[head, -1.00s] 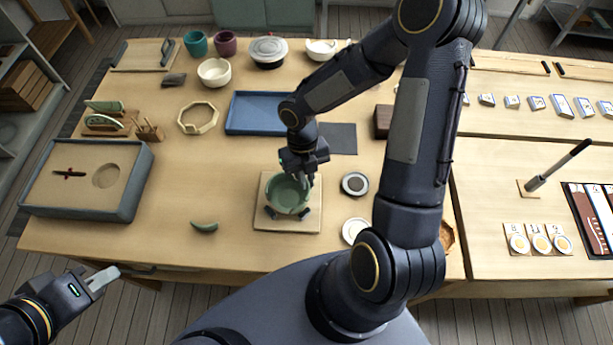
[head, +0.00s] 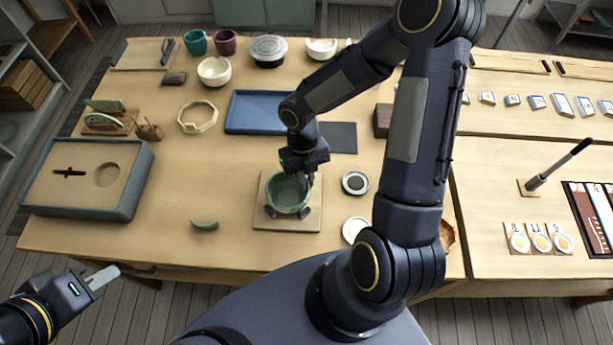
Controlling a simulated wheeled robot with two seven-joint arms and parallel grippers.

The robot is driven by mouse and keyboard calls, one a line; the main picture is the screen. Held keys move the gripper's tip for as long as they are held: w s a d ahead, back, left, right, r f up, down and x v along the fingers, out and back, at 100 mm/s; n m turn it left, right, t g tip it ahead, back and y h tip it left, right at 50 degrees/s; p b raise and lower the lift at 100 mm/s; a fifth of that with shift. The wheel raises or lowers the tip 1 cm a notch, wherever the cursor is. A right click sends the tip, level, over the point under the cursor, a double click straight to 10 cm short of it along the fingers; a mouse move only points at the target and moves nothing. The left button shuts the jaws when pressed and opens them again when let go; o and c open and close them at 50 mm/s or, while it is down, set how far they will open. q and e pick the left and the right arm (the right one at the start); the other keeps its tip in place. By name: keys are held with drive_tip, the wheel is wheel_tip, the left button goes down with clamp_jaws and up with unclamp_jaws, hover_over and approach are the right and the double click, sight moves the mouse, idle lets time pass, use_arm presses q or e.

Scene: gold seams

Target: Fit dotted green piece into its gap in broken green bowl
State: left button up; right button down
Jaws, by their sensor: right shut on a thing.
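The broken green bowl (head: 287,200) sits on dark supports on a square light board (head: 262,222) near the table's middle front. My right gripper (head: 304,180) is at the bowl's far right rim, pointing down. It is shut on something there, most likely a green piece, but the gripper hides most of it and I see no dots. Another curved green piece (head: 204,225) lies loose on the table left of the board. My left gripper (head: 103,277) is off the table's front left edge, empty, its fingers close together; the gap between them is hard to judge.
A grey sand tray (head: 128,198) stands at the left. A blue tray (head: 262,96) and an octagonal wooden ring (head: 198,118) lie behind the bowl. Two small round dishes (head: 355,183) are right of the board. The table between sand tray and board is mostly clear.

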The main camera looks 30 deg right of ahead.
idle(0.3)
drive_tip(key=c, duration=1)
unclamp_jaws()
drive_tip(key=shift+o, duration=0.2)
drive_tip(key=shift+r+p, duration=2.65)
drive_tip(key=shift+r, duration=0.35)
